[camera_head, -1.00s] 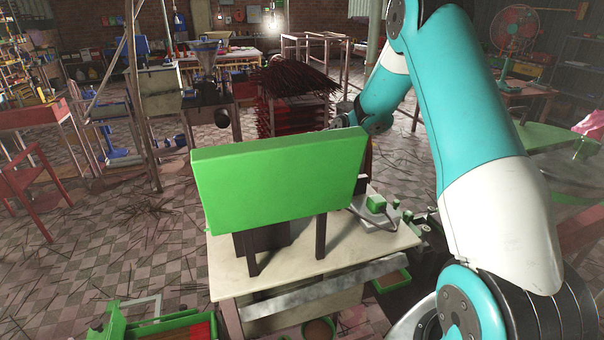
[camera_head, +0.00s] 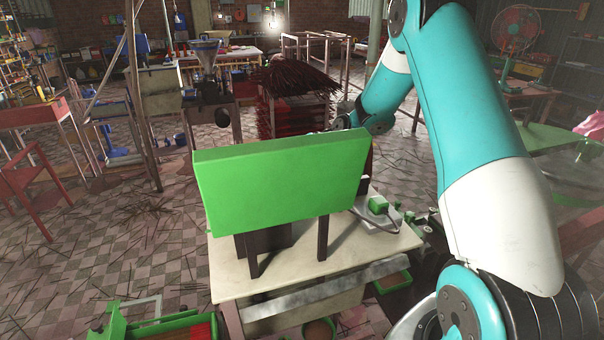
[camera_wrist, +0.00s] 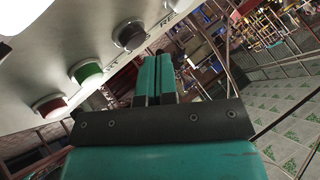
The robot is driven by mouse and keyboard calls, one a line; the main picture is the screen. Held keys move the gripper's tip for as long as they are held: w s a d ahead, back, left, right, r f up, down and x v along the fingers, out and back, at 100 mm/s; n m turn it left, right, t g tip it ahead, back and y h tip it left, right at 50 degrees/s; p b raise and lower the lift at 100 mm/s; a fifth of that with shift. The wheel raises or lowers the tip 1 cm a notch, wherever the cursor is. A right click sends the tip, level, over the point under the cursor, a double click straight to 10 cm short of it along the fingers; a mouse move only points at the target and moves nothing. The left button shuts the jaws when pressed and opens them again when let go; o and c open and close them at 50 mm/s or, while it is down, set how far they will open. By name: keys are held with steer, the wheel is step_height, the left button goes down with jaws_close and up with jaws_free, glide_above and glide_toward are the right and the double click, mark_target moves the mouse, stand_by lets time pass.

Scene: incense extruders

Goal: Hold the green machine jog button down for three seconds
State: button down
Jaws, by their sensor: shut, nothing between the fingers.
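A pale control panel fills the upper left of the wrist view. On it are a green button (camera_wrist: 87,72), a red button (camera_wrist: 49,105) to its lower left and a dark knob or button (camera_wrist: 129,35) to its upper right. My gripper (camera_wrist: 158,58) is shut and empty, its teal fingers side by side. In the picture its tips are right of the green button and below the dark one; I see no contact with the green button. In the head view a large green box (camera_head: 282,185) shows a plain side without buttons, and my gripper is hidden.
The green box stands on dark legs on a pale tabletop (camera_head: 225,268). A smaller green-topped unit (camera_head: 378,204) with a cable sits at its right. A stack of dark red sticks (camera_head: 294,84) stands behind. Loose sticks litter the tiled floor at left.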

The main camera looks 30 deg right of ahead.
steer(key=shift+s+d+r+p, duration=0.15)
steer(key=shift+r+p, duration=1.15)
steer(key=shift+r, duration=0.05)
steer(key=shift+r, duration=0.1)
